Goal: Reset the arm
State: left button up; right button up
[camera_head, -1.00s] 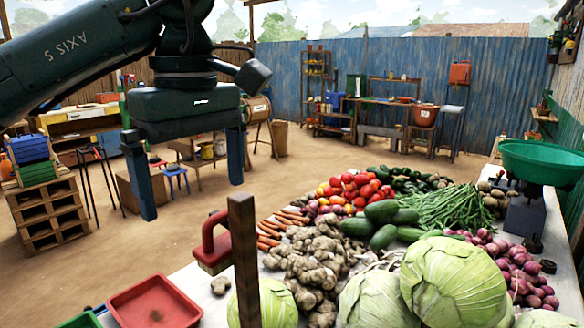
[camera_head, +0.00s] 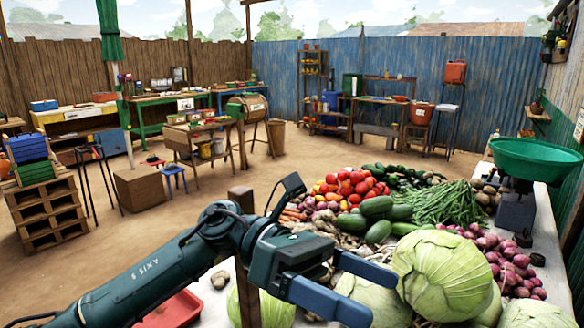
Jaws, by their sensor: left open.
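My left arm comes in from the lower left and crosses low over the front of the vegetable table (camera_head: 542,235). My left gripper (camera_head: 384,302) is open and empty. Its two blue fingers point to the lower right, in front of the pale green cabbages (camera_head: 445,272) in the picture. I cannot tell whether a finger touches a cabbage. The arm passes in front of a dark wooden post (camera_head: 241,196). It covers much of the knobbly roots and part of the red tray (camera_head: 172,310). My right gripper is not in view.
Tomatoes (camera_head: 350,186), cucumbers (camera_head: 377,207), green beans (camera_head: 441,207) and red onions (camera_head: 512,270) lie heaped on the table. A scale with a green bowl (camera_head: 537,160) stands at the right. Stacked crates (camera_head: 32,160) stand on pallets at the left. The sandy floor beyond the table is mostly open.

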pick_arm(q)
jog(key=w+a+f+n+t+h, duration=0.1)
jog(key=w+n+t+h, duration=0.2)
jog(key=n+t+h, duration=0.5)
jog(key=w+a+f+n+t+h, duration=0.25)
jog(key=n+t, duration=0.25)
jog(key=n, duration=0.6)
jog(key=w+a+f+n+t+y, duration=0.2)
jog(key=a+f+n+t+y, duration=0.2)
jog(key=f+n+t+y, duration=0.6)
jog(key=w+a+f+n+t+y, duration=0.2)
jog(key=a+f+n+t+y, duration=0.3)
jog(key=n, duration=0.9)
jog(key=s+a+f+n+g+y, duration=0.3)
jog(key=s+f, duration=0.4)
jog(key=f, duration=0.4)
jog(key=s+a+f+n+g+y, duration=0.4)
jog(key=s+f+n, duration=0.3)
jog(key=f, duration=0.4)
jog(key=shift+s+a+g+p, duration=0.2)
jog(key=shift+a+g+p, duration=0.2)
jog(key=shift+a, duration=0.5)
